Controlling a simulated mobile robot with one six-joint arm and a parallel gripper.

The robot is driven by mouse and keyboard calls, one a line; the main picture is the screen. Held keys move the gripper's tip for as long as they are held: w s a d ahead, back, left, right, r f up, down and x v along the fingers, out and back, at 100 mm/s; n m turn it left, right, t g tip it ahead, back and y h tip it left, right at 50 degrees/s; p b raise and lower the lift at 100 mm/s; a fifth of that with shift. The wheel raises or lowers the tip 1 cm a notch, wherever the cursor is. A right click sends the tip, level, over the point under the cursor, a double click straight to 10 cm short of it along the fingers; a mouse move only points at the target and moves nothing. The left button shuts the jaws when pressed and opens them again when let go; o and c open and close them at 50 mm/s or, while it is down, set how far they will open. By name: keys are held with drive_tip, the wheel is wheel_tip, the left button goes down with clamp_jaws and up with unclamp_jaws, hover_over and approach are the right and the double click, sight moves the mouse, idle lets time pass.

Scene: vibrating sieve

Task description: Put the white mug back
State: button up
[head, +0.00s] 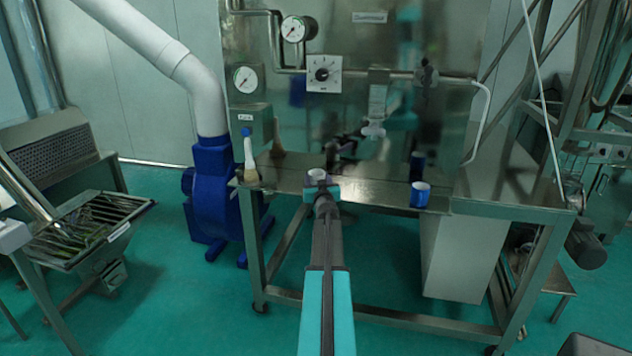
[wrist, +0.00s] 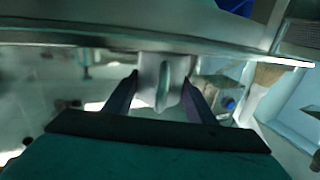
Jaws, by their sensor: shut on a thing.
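The white mug (head: 317,175) is at my gripper's tip in the head view, over the middle front part of the steel table (head: 370,188). In the wrist view the mug (wrist: 150,68) is between the two dark fingers, its handle turned toward the camera. My gripper (head: 322,192) is shut on it, with the fingers on either side in the wrist view (wrist: 160,82). The arm hides the mug's lower part in the head view, so I cannot tell whether it touches the tabletop.
A blue mug (head: 420,196) stands on the table to the right. A brush (head: 249,162) with a white handle stands at the table's left end. A steel panel with gauges (head: 293,28) rises behind. The tabletop between the white mug and the blue mug is clear.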

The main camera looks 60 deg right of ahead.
drive_tip(key=shift+f, duration=0.15)
drive_tip(key=o, duration=1.1)
drive_tip(key=shift+o, duration=0.2)
drive_tip(key=shift+r, duration=0.2)
drive_tip(key=v, duration=1.2)
idle(0.3)
